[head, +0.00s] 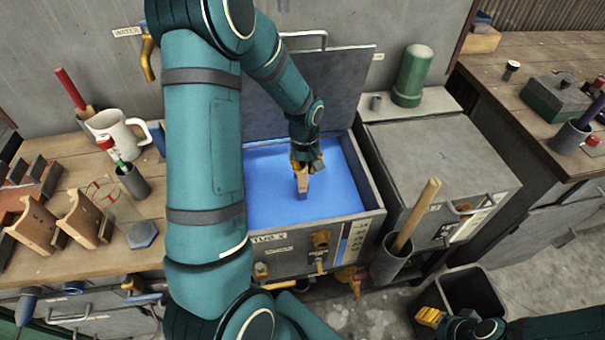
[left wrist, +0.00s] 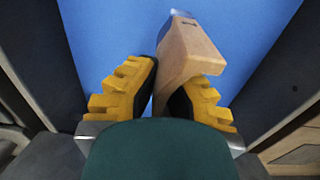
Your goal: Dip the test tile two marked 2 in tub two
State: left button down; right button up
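The test tile (head: 302,180) is a pale wooden piece with a grey-blue lower end. My left gripper (head: 306,162) is shut on its upper part and holds it roughly upright over tub two (head: 372,192), within its walls. In the left wrist view the tile (left wrist: 188,55) sits between the yellow fingers of my left gripper (left wrist: 170,98), with a small dark mark that I cannot read. The tub is full of blue liquid (head: 270,180) and its lid is raised. I cannot tell whether the tile's tip touches the liquid. My right gripper (head: 432,317) is low at the bottom right, away from the tub.
The raised grey lid (head: 310,85) stands behind the tub. A closed grey tub (head: 440,155) is to its right, with a green cylinder (head: 412,75) behind. A holder with a wooden stick (head: 415,215) stands in front. Left bench holds a mug (head: 120,133) and wooden pieces (head: 85,220).

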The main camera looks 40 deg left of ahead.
pick_arm(q)
jog(key=shift+r, duration=0.25)
notch_tip(320, 180, up, 2)
jog(key=shift+r+p, duration=0.25)
jog(key=shift+p, duration=0.85)
notch_tip(320, 180, up, 9)
jog(key=p, duration=0.6)
jog(key=shift+r+p, duration=0.1)
jog(key=shift+p, duration=0.25)
